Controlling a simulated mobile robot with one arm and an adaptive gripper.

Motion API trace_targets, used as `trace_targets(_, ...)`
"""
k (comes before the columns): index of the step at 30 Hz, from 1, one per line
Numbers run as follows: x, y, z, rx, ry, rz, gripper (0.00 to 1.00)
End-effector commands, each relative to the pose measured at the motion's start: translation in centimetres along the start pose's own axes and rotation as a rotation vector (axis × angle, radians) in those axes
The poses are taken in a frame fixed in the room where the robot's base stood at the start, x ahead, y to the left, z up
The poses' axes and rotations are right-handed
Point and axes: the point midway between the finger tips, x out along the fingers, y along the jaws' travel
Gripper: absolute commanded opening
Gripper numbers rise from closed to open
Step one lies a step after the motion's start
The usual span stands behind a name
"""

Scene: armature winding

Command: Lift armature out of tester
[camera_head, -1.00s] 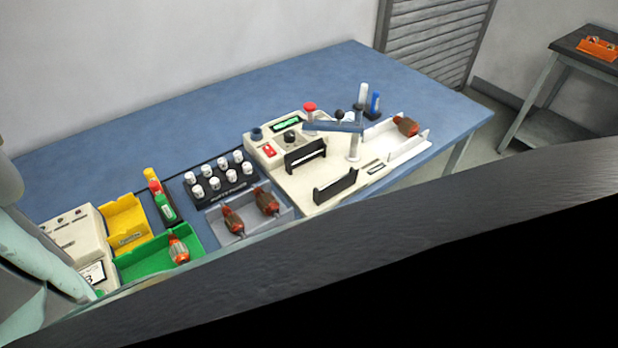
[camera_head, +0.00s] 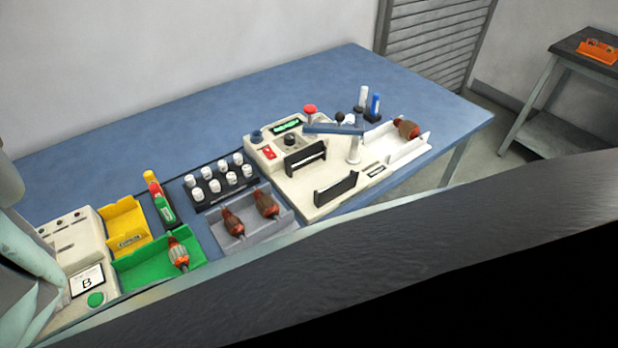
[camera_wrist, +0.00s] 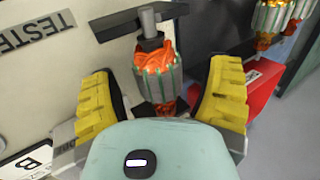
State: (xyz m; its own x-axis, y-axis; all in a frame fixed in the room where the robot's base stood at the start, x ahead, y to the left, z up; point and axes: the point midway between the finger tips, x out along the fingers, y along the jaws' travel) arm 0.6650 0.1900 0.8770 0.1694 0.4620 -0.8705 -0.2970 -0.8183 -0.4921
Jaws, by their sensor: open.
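An armature (camera_wrist: 157,70) with orange windings and a grey-green core lies between my fingers in the wrist view. Its shaft is at a black support (camera_wrist: 112,24) on the pale tester (camera_wrist: 90,60), which carries a TESTER label. My gripper (camera_wrist: 162,100) is open, with one yellow fingertip on each side of the armature and gaps visible at both sides. The lower end of the armature is partly hidden by my gripper's body.
A red tray (camera_wrist: 262,90) and more armatures (camera_wrist: 270,22) lie right of my gripper. The head view shows a green tray (camera_head: 130,272) with an armature, a yellow tray (camera_head: 125,222), a grey tray (camera_head: 262,242) with two armatures, and a winding machine (camera_head: 305,190).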

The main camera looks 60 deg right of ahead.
Motion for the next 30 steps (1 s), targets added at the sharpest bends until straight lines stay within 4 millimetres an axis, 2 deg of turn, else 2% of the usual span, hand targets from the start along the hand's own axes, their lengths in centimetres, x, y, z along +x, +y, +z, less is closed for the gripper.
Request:
trace_targets(7, 0.07, -0.05, 0.07, -0.002, -0.002, 0.000, 0.78)
trace_targets(8, 0.07, -0.04, 0.08, -0.001, -0.002, 0.000, 0.81)
trace_targets(30, 0.05, -0.01, 0.05, 0.000, -0.002, 0.001, 0.04)
